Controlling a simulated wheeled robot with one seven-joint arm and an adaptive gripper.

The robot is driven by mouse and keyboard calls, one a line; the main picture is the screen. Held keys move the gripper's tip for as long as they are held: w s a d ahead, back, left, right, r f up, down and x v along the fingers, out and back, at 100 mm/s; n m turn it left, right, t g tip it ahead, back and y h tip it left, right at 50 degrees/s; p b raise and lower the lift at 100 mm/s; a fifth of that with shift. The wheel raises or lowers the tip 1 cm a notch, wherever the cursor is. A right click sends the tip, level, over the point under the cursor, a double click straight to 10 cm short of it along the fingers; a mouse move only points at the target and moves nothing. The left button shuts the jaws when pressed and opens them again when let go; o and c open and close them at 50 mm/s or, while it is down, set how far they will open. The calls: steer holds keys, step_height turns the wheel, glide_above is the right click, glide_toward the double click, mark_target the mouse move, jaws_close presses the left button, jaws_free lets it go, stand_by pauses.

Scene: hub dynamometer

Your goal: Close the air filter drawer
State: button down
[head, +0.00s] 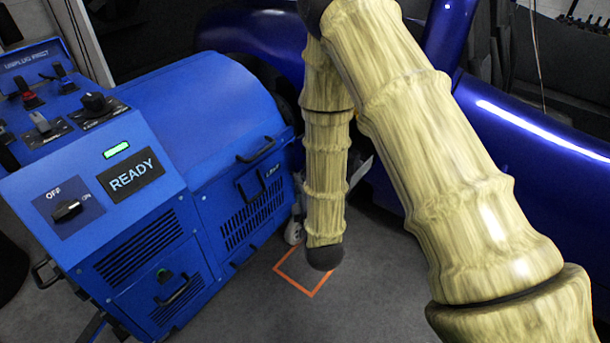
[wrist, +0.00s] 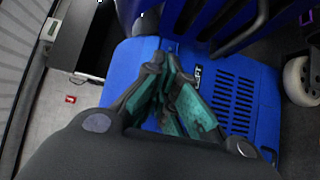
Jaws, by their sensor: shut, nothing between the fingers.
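The blue dynamometer machine (head: 210,110) stands at the left in the head view. Its right-hand side has a vented panel (head: 250,215) with dark handles and a small label that I cannot read fully. A vented blue face with a partly hidden label (wrist: 235,95) shows in the wrist view. I cannot tell for sure which panel is the air filter drawer or how far it stands out. My gripper (wrist: 165,85) has teal finger pads, is shut and empty, and points toward the blue face. Whether it touches is unclear.
A second handled, vented panel (head: 165,290) is at the machine's lower front. A READY screen (head: 131,179) and knobs are above it. A dark blue car body (head: 540,150) stands behind my arm. A caster wheel (wrist: 302,80) is at the right.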

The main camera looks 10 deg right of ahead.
steer(key=shift+w+d+b, duration=0.5)
steer(key=shift+w+d, duration=0.05)
steer(key=shift+w, duration=1.4)
steer(key=shift+w+d+b, duration=0.45)
steer(key=shift+w+d, duration=0.1)
steer(key=shift+w, duration=1.35)
steer(key=shift+w+d+b, duration=0.5)
steer(key=shift+w+d, duration=0.05)
steer(key=shift+w, duration=1.4)
